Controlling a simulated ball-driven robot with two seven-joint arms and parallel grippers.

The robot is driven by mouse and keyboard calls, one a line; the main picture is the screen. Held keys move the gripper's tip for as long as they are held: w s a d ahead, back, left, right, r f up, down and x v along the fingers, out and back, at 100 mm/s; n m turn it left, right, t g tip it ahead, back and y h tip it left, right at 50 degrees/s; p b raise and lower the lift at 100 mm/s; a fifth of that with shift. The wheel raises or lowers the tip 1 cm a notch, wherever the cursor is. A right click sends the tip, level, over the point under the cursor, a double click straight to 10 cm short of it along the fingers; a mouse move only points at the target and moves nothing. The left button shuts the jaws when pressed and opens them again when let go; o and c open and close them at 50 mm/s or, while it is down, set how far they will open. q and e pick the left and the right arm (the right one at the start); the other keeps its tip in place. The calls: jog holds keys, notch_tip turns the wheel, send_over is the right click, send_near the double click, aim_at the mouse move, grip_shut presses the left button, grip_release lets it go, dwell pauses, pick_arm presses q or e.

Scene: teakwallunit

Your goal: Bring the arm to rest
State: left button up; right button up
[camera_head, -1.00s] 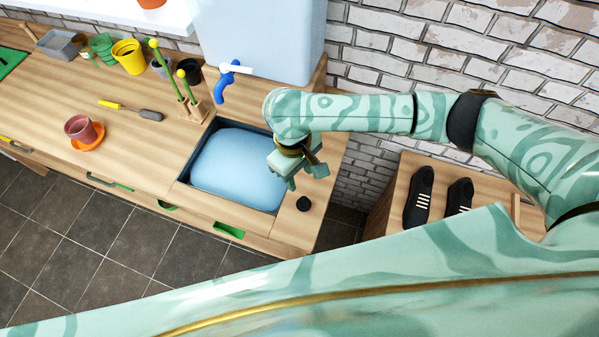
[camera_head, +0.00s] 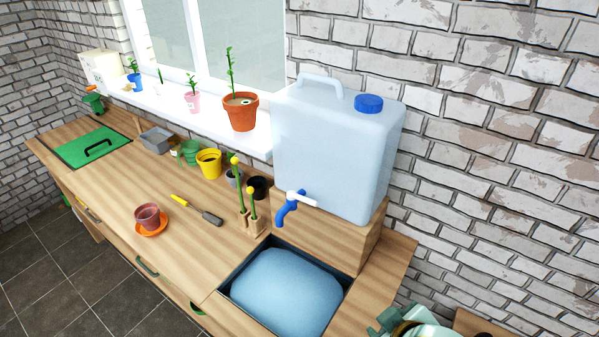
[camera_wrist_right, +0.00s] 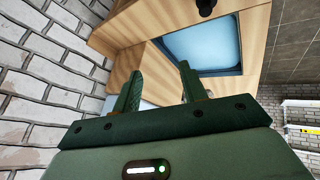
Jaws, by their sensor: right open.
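My right gripper (camera_wrist_right: 160,88) is open in the right wrist view, with nothing between its two dark green fingers. Past the fingertips are the wooden counter edge and the sink (camera_wrist_right: 203,45) with its blue-looking water. In the head view only a part of my mint-green right arm (camera_head: 415,326) shows at the bottom edge, right of the sink (camera_head: 285,292) and apart from it. Its jaws cannot be made out there. My left gripper is in neither view.
A water canister (camera_head: 335,150) with a blue tap (camera_head: 289,208) stands behind the sink. A brick wall (camera_head: 500,170) closes off the right.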

jog(key=s+d+h, duration=0.5)
jog(key=s+d, duration=0.1)
jog(key=d, duration=0.8)
jog(key=s+a+f+g+y+b, duration=0.1)
jog(key=s+a+f+g+b, duration=0.15)
jog(key=f, duration=1.25)
jog(key=s+a+f+g+y+b, duration=0.15)
jog(key=f+b, duration=0.25)
jog(key=f, duration=1.1)
jog(key=s+a+f+m+g+y+b, duration=0.1)
jog(key=s+f+m+b, duration=0.3)
jog(key=s+f, duration=1.6)
notch_tip(320, 180, down, 4)
jog(key=g+y+b, duration=0.1)
jog(key=b, duration=0.2)
jog(key=shift+s+f, duration=0.15)
jog(key=shift+s, duration=0.05)
jog(key=shift+g, duration=0.3)
dwell(0.6)
